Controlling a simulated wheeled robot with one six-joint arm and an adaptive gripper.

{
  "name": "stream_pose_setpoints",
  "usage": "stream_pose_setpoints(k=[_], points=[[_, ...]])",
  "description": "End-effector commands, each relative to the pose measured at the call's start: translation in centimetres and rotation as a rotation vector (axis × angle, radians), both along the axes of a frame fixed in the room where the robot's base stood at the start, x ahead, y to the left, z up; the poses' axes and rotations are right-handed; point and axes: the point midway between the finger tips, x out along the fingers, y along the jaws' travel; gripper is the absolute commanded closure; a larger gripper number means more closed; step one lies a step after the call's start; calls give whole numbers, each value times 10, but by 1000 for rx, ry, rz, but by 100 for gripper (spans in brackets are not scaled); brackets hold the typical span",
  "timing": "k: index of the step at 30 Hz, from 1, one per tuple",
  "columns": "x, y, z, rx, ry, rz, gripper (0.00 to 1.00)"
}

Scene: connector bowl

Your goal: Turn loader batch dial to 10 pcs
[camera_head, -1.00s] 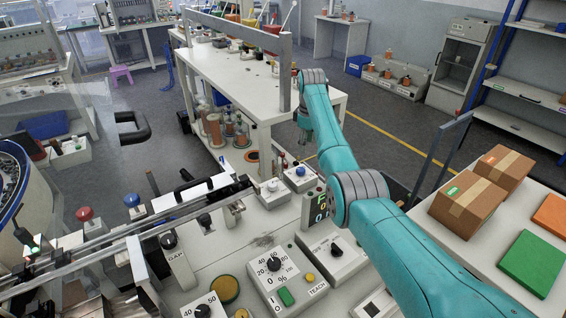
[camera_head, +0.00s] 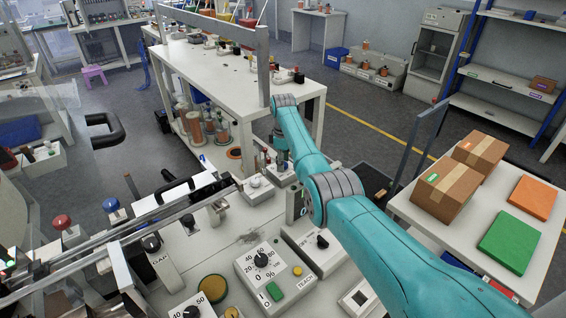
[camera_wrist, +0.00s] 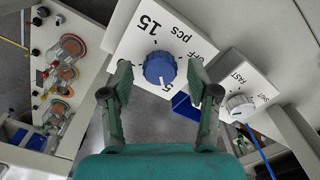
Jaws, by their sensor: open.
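The batch dial is a blue round knob (camera_wrist: 160,68) on a white panel (camera_wrist: 128,43) in the wrist view. Its print reads upside down: "15", "pcs", "OFF" and a "5" at the knob's lower edge. A small pale mark on the knob seems to lie near the "5", but it is too small to be sure. My gripper (camera_wrist: 160,75) is open, with one finger on each side of the knob in the picture. I see gaps between both fingers and the knob; the height difference cannot be told. In the head view my arm hides the gripper.
A second white panel with a pale knob (camera_wrist: 240,104), marked "FAST", sits close right of the dial in the wrist view. In the head view a percent dial (camera_head: 261,260), a black-knob box (camera_head: 321,242) and cartons (camera_head: 459,177) stand near my arm.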

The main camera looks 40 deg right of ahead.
Motion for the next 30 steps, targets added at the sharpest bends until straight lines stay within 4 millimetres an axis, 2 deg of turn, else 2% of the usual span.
stream_pose_setpoints(k=[9, 10, 17, 30], points=[[0, 0, -3, 0, 0, 0, 40], [0, 0, -3, 0, 0, 0, 43], [0, 0, -3, 0, 0, 0, 100], [0, 0, -3, 1, 1, -78, 100]])
